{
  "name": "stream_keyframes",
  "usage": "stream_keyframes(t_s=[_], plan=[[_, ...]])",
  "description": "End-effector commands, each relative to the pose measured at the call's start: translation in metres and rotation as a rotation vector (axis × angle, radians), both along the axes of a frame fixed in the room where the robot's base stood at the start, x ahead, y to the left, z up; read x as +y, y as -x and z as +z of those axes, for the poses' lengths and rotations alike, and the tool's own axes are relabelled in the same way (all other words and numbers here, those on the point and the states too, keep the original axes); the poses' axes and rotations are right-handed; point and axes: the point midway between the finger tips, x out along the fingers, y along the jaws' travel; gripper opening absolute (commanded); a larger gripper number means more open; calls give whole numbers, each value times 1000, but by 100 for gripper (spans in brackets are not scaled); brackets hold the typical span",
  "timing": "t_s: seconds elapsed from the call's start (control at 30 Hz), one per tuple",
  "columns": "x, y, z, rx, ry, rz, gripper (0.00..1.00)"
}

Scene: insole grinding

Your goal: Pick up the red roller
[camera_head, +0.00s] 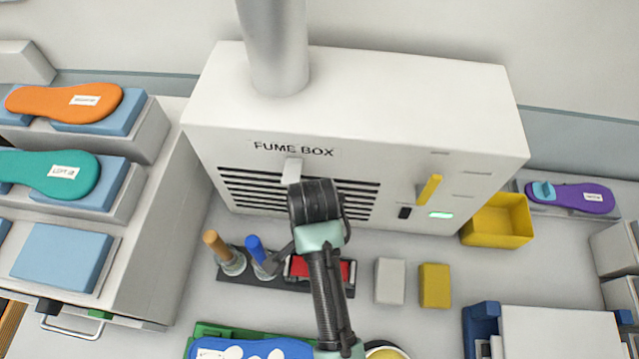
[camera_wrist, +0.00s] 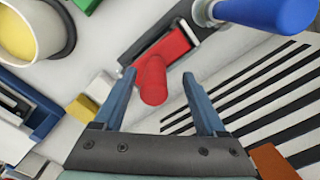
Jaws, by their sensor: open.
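The red roller (camera_head: 300,267) lies at the right end of a dark rack (camera_head: 236,278) in front of the fume box, partly hidden behind my arm in the head view. In the wrist view the red roller (camera_wrist: 153,82) points its rounded red end toward me, between the tips of my gripper (camera_wrist: 159,76). The two blue-grey fingers are spread, with a gap on either side of the red end. I cannot tell how far the fingertips are from it in depth. My fingers are mostly hidden in the head view.
A blue-handled tool (camera_head: 258,252) and a wooden-handled tool (camera_head: 220,250) stand close left of the roller. The fume box (camera_head: 430,130) rises behind. A grey block (camera_head: 390,280) and a yellow block (camera_head: 435,285) sit to the right. A blue insole (camera_head: 250,348) lies in front.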

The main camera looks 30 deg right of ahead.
Motion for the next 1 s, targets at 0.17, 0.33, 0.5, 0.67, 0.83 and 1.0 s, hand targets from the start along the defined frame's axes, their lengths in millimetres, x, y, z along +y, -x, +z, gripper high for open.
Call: stream_keyframes(t_s=[0.17,0.33,0.5,0.67,0.83,1.0], plan=[[-1,1,-9,1,0,-1,73],[-7,6,-30,4,-1,-2,73],[-7,6,-51,0,0,1,73],[-7,5,-58,-2,1,1,73],[-7,5,-58,-2,1,1,72],[-7,5,-57,-2,1,1,41]])
